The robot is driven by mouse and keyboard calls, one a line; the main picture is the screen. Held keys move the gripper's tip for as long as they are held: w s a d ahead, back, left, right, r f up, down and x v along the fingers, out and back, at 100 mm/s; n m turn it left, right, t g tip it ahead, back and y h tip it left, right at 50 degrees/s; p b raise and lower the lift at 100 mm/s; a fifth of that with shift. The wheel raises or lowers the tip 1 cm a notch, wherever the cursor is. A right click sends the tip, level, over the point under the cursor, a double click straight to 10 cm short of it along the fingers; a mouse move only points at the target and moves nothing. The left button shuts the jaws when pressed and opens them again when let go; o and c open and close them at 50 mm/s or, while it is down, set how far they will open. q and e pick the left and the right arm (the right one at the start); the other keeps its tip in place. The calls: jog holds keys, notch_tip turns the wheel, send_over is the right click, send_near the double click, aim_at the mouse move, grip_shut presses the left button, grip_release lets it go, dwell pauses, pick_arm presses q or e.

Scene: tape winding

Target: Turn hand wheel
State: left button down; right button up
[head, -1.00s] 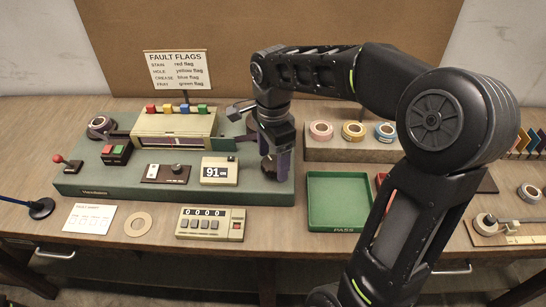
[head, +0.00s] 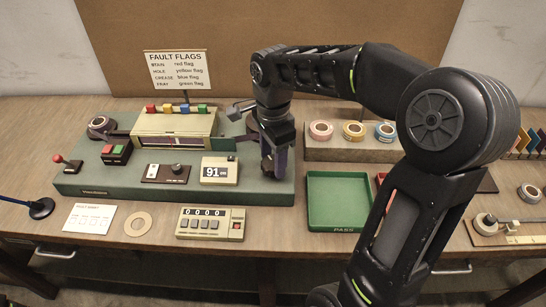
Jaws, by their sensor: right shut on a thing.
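The hand wheel (head: 267,173) is a small dark part at the right end of the green winding machine (head: 230,184), mostly hidden by my gripper. My right gripper (head: 275,166) points down over it and is shut on it. The display (head: 219,171) left of the gripper reads 91. My left gripper is not in view.
A counter box (head: 210,223) reading 0000 stands in front of the machine. A green PASS tray (head: 338,201) is just right of the gripper. Tape rolls (head: 353,130) sit on a block behind it. A red-knobbed lever (head: 66,163) is at the machine's left end.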

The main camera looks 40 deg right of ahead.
aim_at(273, 162)
jog(key=shift+n, duration=0.4)
jog(key=o, duration=1.4)
jog(key=shift+r, duration=3.95)
